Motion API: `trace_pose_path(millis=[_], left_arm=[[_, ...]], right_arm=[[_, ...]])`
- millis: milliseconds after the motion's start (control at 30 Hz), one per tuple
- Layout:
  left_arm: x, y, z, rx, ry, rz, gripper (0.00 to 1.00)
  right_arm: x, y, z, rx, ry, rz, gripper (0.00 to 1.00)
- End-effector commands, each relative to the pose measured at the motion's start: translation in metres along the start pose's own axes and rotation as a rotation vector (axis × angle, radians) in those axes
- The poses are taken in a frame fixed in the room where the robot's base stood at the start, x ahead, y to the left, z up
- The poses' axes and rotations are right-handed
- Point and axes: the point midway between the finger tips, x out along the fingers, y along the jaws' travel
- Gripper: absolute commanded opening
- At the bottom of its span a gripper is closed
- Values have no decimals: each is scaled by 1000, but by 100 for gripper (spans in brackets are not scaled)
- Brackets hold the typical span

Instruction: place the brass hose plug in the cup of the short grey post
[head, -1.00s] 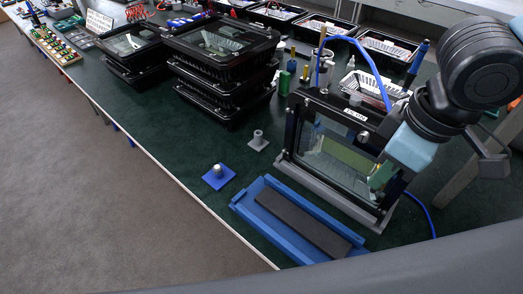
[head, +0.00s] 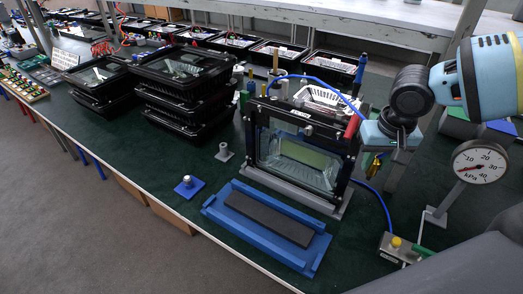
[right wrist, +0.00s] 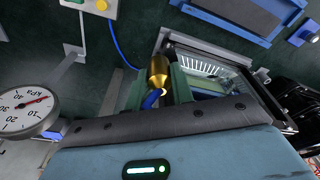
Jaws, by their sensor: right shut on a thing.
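The brass hose plug (right wrist: 158,72) is between the green fingers of my right gripper (right wrist: 158,85) in the right wrist view, with a short blue end below it. The short grey post (head: 224,152) stands on a small grey base left of the housing, well apart from the gripper. My left gripper is not in view.
A blue tray with a dark pad (head: 215,210) lies in front of the housing. A small blue base with a post (head: 188,186) is at its left. Stacked black housings (head: 190,85) stand behind. A pressure gauge (head: 480,160) and a button box (head: 395,248) are at the right.

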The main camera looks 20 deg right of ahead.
Motion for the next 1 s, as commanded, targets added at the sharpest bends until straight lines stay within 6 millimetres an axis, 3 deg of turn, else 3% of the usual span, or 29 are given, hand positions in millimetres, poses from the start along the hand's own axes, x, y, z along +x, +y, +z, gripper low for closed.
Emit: trace_pose_path(millis=[100,300,533,767,1000], left_arm=[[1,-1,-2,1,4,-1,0],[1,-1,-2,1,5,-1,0],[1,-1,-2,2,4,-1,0],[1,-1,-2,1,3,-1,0],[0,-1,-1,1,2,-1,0]], right_arm=[[-2,39,-5,114,5,7,0],[3,87,7,238,3,23,0],[27,109,31,319,2,36,0],[62,81,51,311,2,32,0],[81,18,58,198,6,19,0]])
